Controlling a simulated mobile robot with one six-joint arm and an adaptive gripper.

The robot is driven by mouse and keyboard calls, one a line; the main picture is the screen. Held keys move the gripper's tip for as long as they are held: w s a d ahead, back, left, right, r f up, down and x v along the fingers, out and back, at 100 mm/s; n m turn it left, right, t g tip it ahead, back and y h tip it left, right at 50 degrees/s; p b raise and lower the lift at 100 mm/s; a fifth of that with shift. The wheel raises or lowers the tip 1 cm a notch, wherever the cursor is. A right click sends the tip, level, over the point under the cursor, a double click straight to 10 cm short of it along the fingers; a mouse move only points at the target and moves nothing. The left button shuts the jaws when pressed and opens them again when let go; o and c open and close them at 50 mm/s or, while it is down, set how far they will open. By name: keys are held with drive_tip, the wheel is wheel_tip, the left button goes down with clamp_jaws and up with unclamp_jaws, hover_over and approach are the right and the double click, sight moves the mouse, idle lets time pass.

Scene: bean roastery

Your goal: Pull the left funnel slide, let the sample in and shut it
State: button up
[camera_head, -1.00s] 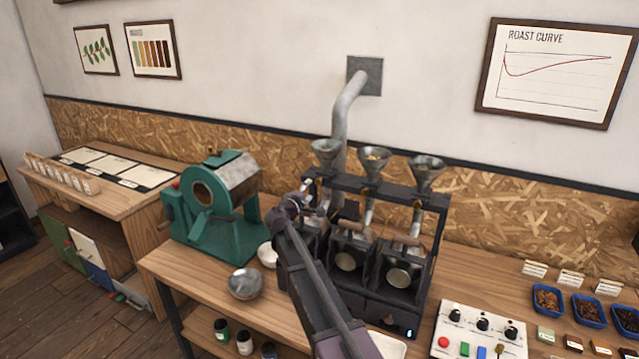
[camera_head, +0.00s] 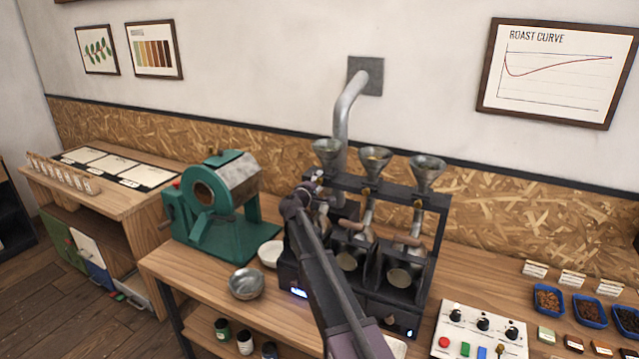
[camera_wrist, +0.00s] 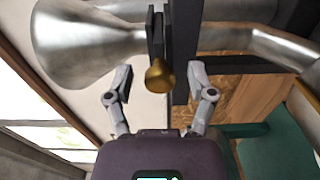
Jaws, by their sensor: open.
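The left funnel (camera_head: 326,150) stands on the black rack of the sample roaster (camera_head: 385,285); its metal cone (camera_wrist: 85,42) lies sideways in the wrist view. A dark slide plate (camera_wrist: 156,35) with a round brass knob (camera_wrist: 160,75) crosses its neck. My gripper (camera_wrist: 161,82) is open, with one finger on each side of the knob and visible gaps to both. In the head view my gripper (camera_head: 308,190) is just below the left funnel and hides its slide. I cannot tell whether the sample is in this funnel.
The middle funnel (camera_head: 374,158), holding beans, and the right funnel (camera_head: 428,170) stand close on the right. A green roaster (camera_head: 220,215) is on the left. A metal bowl (camera_head: 246,283) and a white bowl (camera_head: 270,253) sit in front. A control box (camera_head: 480,330) is at right.

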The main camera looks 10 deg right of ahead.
clamp_jaws()
drive_tip(key=v, duration=0.3)
drive_tip(key=shift+s, duration=0.25)
unclamp_jaws()
drive_tip(key=shift+a, duration=0.15)
drive_tip(key=v, duration=1.2)
idle(1.3)
